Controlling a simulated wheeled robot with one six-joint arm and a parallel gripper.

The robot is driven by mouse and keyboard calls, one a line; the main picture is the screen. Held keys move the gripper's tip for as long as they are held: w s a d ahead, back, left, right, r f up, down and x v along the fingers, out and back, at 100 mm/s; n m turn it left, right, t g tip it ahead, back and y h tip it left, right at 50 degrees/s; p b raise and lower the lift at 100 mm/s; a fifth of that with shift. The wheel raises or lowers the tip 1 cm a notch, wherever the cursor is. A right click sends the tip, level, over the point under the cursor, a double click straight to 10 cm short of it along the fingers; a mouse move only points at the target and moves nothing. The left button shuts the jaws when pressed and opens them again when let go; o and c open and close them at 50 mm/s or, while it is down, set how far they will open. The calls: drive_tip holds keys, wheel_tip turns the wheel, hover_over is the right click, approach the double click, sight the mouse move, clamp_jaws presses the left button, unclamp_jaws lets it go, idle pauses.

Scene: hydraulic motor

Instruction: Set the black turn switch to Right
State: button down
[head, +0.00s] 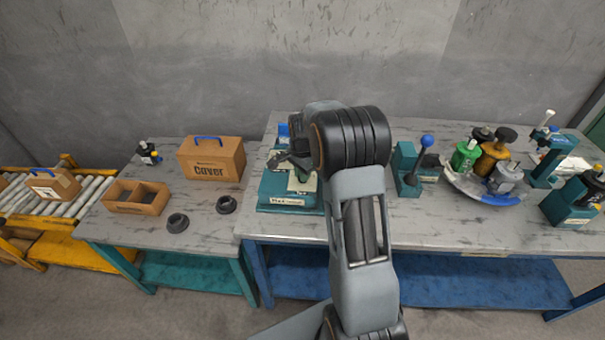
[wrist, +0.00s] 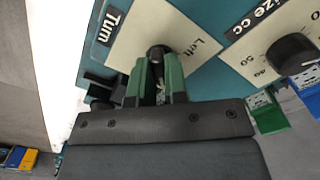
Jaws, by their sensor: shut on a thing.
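The black turn switch (wrist: 157,52) sits on a cream plate labelled "Turn" (wrist: 109,28) on the teal unit. The word "Left" (wrist: 206,47) shows to the right of the switch; no "Right" label is visible. My gripper (wrist: 158,75) has its green fingers shut on the switch, one on each side. The fingers cover much of the switch, and I cannot tell which way it points. In the head view the teal unit (head: 277,195) stands on the blue-legged table, and my arm hides much of it.
A black size dial (wrist: 291,54) is close at the right, with green and blue blocks below it. In the head view, a blue-knobbed lever (head: 426,142) and a tray of motor parts stand at right. A cover box (head: 211,160) stands on the left table.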

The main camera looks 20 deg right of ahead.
drive_tip(key=shift+r, duration=0.1)
idle(0.4)
drive_tip(key=c, duration=1.1)
unclamp_jaws()
drive_tip(key=shift+c, duration=0.2)
wheel_tip(320, 180, up, 14)
